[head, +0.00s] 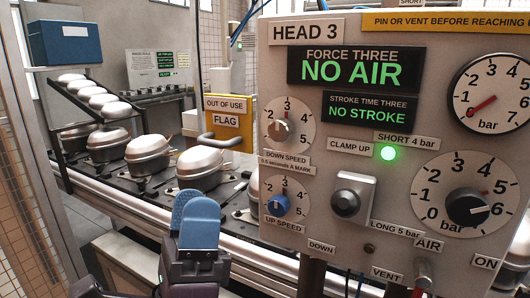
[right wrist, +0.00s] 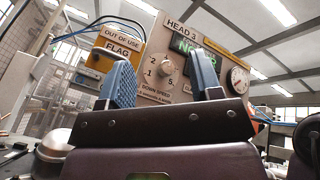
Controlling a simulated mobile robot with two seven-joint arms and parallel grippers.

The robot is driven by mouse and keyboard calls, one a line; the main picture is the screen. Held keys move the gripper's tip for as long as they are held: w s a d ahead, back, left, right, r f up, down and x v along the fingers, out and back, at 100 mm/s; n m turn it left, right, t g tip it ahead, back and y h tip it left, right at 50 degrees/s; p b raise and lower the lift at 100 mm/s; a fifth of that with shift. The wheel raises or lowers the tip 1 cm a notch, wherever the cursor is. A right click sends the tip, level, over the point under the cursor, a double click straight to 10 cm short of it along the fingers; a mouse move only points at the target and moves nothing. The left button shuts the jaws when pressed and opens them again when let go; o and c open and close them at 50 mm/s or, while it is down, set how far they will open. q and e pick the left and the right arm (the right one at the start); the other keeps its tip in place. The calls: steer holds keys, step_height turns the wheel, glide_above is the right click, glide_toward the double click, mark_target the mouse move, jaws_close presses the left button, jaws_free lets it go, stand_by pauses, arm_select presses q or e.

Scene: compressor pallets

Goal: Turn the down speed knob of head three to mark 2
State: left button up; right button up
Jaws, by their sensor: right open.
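The down speed knob (head: 279,131) of head three is a small grey round knob on a white dial, upper left on the grey panel. Its pointer looks turned up and to the right, towards about 3, but is too small to read surely. The knob also shows in the right wrist view (right wrist: 166,68), framed between my fingers and beyond them. My right gripper (head: 194,203) has blue padded fingers and is left of and below the dial, apart from the panel. In the right wrist view its fingers (right wrist: 162,66) are spread and empty. My left gripper is not in view.
The blue up speed knob (head: 279,206) sits just below. A black clamp knob (head: 346,203) and a large black-knobbed dial (head: 468,208) are to the right. A yellow flag box (head: 227,125) with a handle stands left of the panel. Silver compressors (head: 149,156) line the conveyor.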

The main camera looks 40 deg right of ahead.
mark_target(278, 133)
steer(key=d+r+m+g+y, duration=0.1)
steer(key=d+r+m+g, duration=0.1)
steer(key=m, duration=0.3)
steer(key=d+r+m+g+y+b, duration=0.1)
steer(key=d+r+m+g+y, duration=0.1)
steer(key=d+m+g, duration=0.3)
steer(key=d+r+m+g+y, duration=0.1)
steer(key=d+r+m+g, duration=0.1)
steer(key=m, duration=0.4)
steer(key=shift+s+d+r+g+y, duration=0.15)
steer(key=shift+s+d+g+y, duration=0.2)
steer(key=shift+d+g, duration=0.4)
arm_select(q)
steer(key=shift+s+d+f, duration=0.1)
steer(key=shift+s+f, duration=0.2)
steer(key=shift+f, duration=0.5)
arm_select(e)
steer(key=shift+w+d+r, duration=0.2)
steer(key=shift+d, duration=0.4)
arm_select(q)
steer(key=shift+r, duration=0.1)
arm_select(e)
steer(key=c, duration=0.9)
